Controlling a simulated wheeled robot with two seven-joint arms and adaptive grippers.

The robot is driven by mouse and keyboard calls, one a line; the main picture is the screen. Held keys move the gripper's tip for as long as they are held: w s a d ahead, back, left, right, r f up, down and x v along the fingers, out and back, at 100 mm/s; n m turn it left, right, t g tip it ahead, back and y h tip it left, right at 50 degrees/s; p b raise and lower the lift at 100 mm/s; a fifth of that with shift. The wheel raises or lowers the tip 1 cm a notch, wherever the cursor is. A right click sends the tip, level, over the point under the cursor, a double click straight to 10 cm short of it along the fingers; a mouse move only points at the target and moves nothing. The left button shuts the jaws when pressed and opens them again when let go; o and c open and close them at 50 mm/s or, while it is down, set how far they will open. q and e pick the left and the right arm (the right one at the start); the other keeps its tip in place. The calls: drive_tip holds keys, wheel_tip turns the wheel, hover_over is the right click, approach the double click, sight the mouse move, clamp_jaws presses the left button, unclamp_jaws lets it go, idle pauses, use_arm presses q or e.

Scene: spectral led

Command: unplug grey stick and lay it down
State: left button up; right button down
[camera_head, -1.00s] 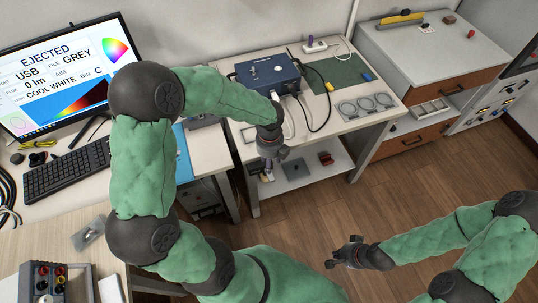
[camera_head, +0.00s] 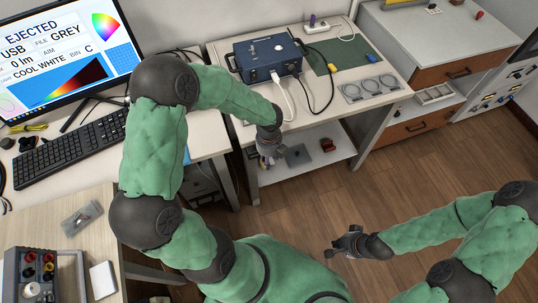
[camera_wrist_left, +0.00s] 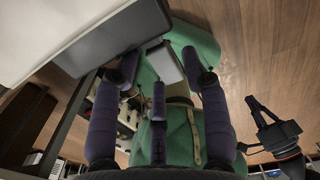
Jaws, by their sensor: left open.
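My left gripper (camera_head: 270,152) hangs in front of the near edge of the workbench, below and apart from the blue box (camera_head: 265,57). In the left wrist view its purple fingers (camera_wrist_left: 157,92) are spread open. A pale grey block (camera_wrist_left: 165,62) shows beyond the fingers; I cannot tell what it is or whether they touch it. The monitor (camera_head: 65,60) reads "EJECTED", "USB" and "FILE GREY". I cannot make out the grey stick with certainty. My right gripper (camera_head: 345,244) is open and empty over the floor at lower right.
A white cable (camera_head: 287,98) and a black cable run from the blue box. A green mat (camera_head: 336,56) and coiled rings (camera_head: 370,87) lie right of it. The lower shelf (camera_head: 275,172) holds a grey plate and a red item. A small tray (camera_head: 83,218) lies on the left desk.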

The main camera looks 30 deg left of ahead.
use_arm(q)
clamp_jaws()
drive_tip(key=shift+s, duration=0.1)
idle(0.4)
drive_tip(key=shift+s+d+p, duration=0.3)
drive_tip(key=shift+s+d, duration=0.7)
drive_tip(key=shift+d, duration=0.25)
idle(0.4)
drive_tip(key=shift+s+d, duration=0.2)
drive_tip(key=shift+d, duration=0.05)
